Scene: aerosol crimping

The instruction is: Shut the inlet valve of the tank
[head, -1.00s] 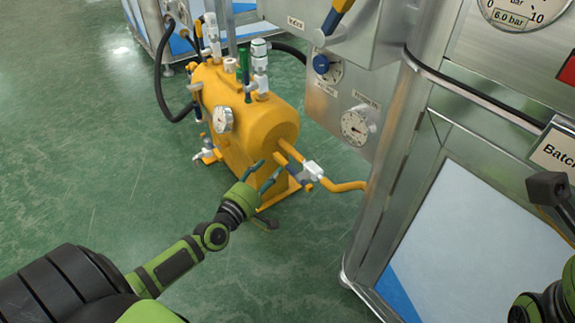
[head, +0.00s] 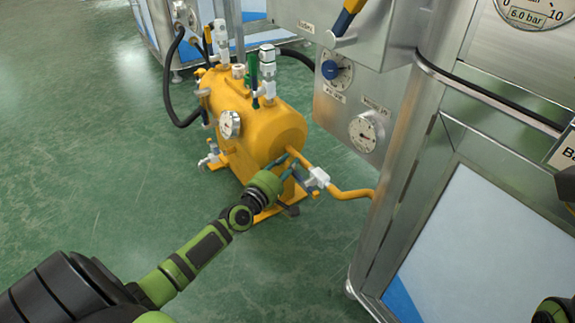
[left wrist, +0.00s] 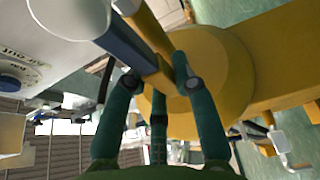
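The yellow tank (head: 265,135) stands on the green floor. A yellow pipe (head: 353,194) leaves its near end and carries a pale valve (head: 318,178) with a blue-grey lever (head: 301,181). In the left wrist view the lever (left wrist: 122,43) runs nearly alongside the pipe (left wrist: 146,27). My left gripper (head: 288,165) is at the lever's free end. Its dark green fingers (left wrist: 160,83) are spread, with the lever's end between or just beyond the tips; contact cannot be told. My right gripper is not in view.
The steel machine (head: 400,200) stands close on the right, with a blue knob (head: 329,69) and a dial (head: 363,132) on its panel. A pressure gauge (head: 229,124) and other valves sit on the tank. The floor at left is clear.

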